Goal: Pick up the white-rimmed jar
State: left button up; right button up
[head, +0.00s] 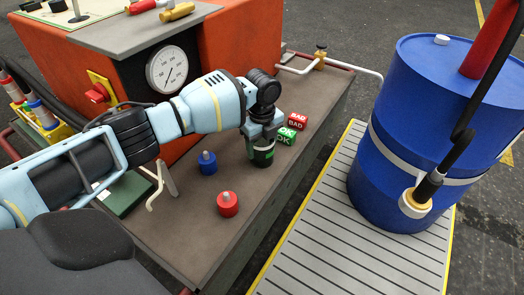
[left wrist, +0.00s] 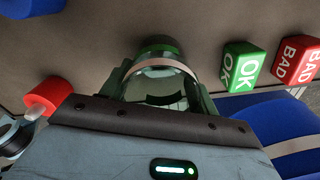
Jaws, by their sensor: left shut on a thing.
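The jar (head: 262,158) is dark green and stands upright at my left gripper on the brown bench top, near its right edge. In the left wrist view the jar (left wrist: 160,86) looks glassy, with a pale rim band and green beyond it. My left gripper (head: 263,143) reaches down from above and is shut on the jar, with its fingers on either side of it. The gripper hides the jar's top in the head view. I cannot tell whether the jar's base touches the bench. My right gripper is not in view.
Green OK (head: 286,136) and red BAD (head: 297,121) blocks stand close behind the jar. A blue (head: 207,163) and a red (head: 228,204) knobbed piece stand left and in front. A blue drum (head: 400,150) stands on a slatted platform to the right. The bench front is clear.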

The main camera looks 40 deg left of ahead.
pick_arm(q)
notch_tip(320, 180, up, 10)
jog(key=p, duration=0.4)
dwell(0.4)
